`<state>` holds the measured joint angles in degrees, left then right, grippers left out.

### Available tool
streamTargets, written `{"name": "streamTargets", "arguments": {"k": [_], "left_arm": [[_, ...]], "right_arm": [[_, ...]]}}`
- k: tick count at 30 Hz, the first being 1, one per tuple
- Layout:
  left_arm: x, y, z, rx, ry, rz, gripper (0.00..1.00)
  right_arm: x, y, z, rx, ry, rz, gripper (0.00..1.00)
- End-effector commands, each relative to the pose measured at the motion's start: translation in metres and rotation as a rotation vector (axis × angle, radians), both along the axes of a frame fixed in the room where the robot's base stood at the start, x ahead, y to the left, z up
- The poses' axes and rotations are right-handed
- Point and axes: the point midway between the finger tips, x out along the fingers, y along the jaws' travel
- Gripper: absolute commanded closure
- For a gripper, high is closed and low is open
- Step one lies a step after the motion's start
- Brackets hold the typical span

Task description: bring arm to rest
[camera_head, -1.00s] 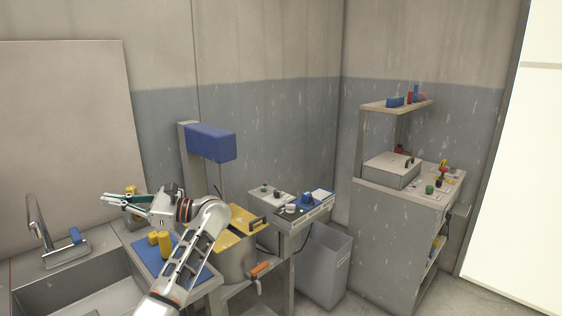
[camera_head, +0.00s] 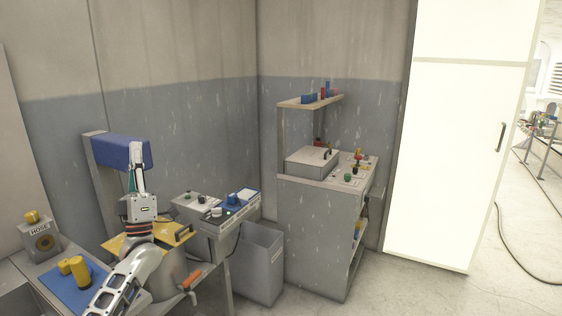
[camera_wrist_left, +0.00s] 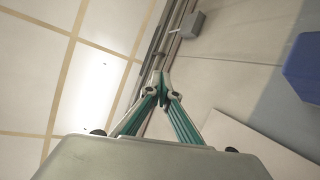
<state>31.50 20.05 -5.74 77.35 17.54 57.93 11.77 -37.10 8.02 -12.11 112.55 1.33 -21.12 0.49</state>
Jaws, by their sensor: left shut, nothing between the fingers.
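My left gripper (camera_head: 136,176) points upward in the head view, in front of the blue box on the post (camera_head: 121,152) and above the yellow lid (camera_head: 120,243). In the left wrist view its green fingers (camera_wrist_left: 160,82) meet at the tips, shut, with nothing between them. The wrist view looks up at the ceiling and wall. My right gripper is in neither view.
A blue mat (camera_head: 68,290) with yellow cylinders (camera_head: 79,270) lies at lower left, beside a box marked HOSE (camera_head: 40,241). A grey bin (camera_head: 261,264) and a grey cabinet (camera_head: 312,235) stand right of the arm. Floor is open before the white door (camera_head: 450,150).

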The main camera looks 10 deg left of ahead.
Motion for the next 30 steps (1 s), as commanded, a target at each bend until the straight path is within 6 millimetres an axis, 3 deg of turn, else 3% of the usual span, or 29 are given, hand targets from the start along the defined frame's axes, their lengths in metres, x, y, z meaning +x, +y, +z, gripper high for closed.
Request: {"name": "streamTargets", "arguments": {"k": [3,7,12,15,24,30], "left_arm": [[0.043,-0.027,-0.023,0.182,0.211,0.094,1.00],[0.085,-0.045,-0.061,0.383,0.439,0.206,1.00],[0.123,-0.048,-0.123,0.638,0.720,0.356,1.00],[0.135,-0.042,-0.156,0.762,0.856,0.431,1.00],[0.143,-0.007,-0.230,1.042,1.176,0.613,1.00],[0.104,-0.046,-0.307,1.080,1.212,0.517,1.00]], "right_arm": [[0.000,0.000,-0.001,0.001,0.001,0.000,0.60],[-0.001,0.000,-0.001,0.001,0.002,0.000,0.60],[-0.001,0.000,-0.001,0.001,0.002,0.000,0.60],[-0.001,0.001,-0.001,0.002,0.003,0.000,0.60],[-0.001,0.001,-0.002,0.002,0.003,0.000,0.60],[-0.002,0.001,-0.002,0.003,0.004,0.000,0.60]]}}
